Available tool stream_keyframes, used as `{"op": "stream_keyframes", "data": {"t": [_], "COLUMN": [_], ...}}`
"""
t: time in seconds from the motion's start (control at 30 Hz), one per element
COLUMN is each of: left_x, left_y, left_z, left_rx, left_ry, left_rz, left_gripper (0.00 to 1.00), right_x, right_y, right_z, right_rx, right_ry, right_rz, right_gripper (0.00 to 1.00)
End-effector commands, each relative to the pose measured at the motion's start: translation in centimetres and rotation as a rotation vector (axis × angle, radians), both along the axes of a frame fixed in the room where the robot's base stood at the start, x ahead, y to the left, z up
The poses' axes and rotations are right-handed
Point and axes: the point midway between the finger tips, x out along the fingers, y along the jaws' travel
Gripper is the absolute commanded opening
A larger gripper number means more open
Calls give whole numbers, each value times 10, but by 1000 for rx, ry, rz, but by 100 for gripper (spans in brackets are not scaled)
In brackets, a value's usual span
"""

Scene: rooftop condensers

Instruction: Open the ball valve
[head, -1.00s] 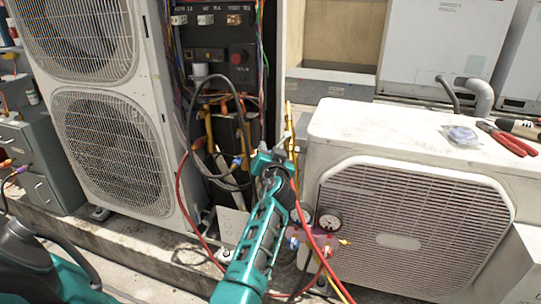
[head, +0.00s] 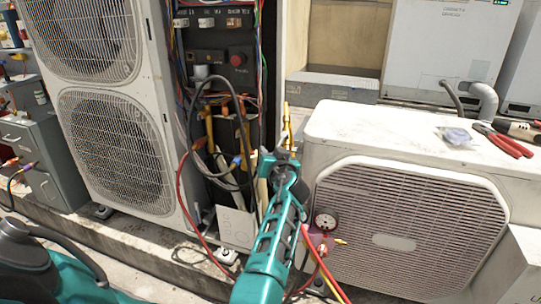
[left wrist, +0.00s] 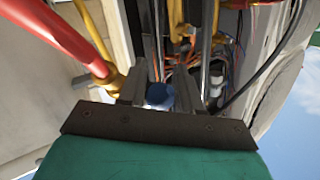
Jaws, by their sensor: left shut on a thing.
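My left gripper (head: 284,152) is between the tall open unit and the low white condenser, close to yellow pipes. In the left wrist view, its two grey fingers (left wrist: 160,88) stand on either side of a small blue part (left wrist: 159,95) and are shut on it. The blue part looks like the ball valve's handle, but most of it is hidden by the fingers. In the head view my gripper hides the valve, so its handle angle cannot be told. My right gripper is in neither view.
The tall unit (head: 118,150) with open wiring (head: 215,60) stands left of my gripper. The low condenser (head: 400,135) stands right, with red-handled pliers (head: 503,140) on top. Red hoses and a gauge (head: 325,221) hang beside my arm.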

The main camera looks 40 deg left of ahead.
Motion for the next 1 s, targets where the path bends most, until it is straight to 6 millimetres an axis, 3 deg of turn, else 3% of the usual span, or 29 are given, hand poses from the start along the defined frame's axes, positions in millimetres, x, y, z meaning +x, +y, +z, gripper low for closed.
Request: {"op": "stream_keyframes", "data": {"t": [0.33,0.37,0.6,1.0], "left_x": [0,0,0,2], "left_y": [0,0,0,-2], "left_z": [0,0,0,0], "left_rx": [-2,-2,-1,-2], "left_ry": [0,0,0,-1], "left_rz": [2,2,0,-7], "left_gripper": [0,36,59,59], "right_x": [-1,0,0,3], "right_y": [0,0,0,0], "right_z": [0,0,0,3], "right_rx": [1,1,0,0], "right_ry": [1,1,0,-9], "right_rz": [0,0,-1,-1], "right_gripper": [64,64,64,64]}}
